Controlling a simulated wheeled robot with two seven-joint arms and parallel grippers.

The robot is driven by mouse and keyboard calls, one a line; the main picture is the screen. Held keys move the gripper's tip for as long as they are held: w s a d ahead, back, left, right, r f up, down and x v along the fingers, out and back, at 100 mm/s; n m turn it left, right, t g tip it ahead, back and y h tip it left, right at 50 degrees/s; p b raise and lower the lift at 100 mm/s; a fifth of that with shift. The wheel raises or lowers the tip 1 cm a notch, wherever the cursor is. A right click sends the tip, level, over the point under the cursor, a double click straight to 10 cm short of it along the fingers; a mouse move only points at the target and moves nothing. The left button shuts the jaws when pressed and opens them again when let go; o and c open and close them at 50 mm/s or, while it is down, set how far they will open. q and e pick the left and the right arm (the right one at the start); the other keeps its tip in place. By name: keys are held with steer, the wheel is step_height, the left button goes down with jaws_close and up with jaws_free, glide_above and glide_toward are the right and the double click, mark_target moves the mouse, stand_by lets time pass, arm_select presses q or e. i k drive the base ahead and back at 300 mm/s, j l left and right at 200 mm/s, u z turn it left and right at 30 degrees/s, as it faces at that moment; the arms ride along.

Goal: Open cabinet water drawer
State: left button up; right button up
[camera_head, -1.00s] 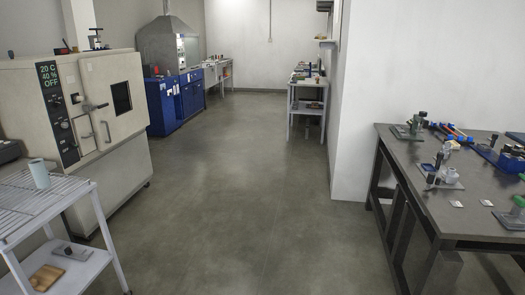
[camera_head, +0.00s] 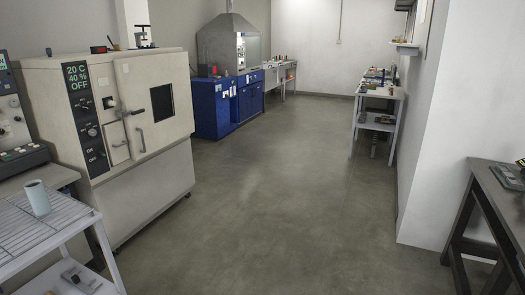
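A large off-white climate cabinet (camera_head: 150,175) stands at the left. Its dark display panel (camera_head: 76,77) reads 20 C, 40 %, OFF, with knobs below it. The main door (camera_head: 137,67) has a dark window and a lever handle, and looks shut. A small panel with a handle (camera_head: 116,143), which may be the water drawer, sits left of the door's lower part and looks shut. Neither of my grippers shows in the head view.
A white wire-rack cart (camera_head: 60,235) with a pale cup (camera_head: 38,198) stands at the front left, close to the cabinet. A dark table (camera_head: 490,190) is at the right beside a white wall. Blue cabinets (camera_head: 215,108) under a hood stand further back. The middle floor (camera_head: 270,210) is clear.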

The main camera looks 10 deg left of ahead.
mark_target(114, 132)
steer(key=i+j+u, duration=0.1)
steer(key=i+u, duration=0.3)
steer(key=i, duration=0.4)
steer(key=i+l+u, duration=0.1)
steer(key=i+u, duration=0.3)
steer(key=i, duration=0.35)
steer(key=i+u, duration=0.1)
steer(key=i, duration=1.85)
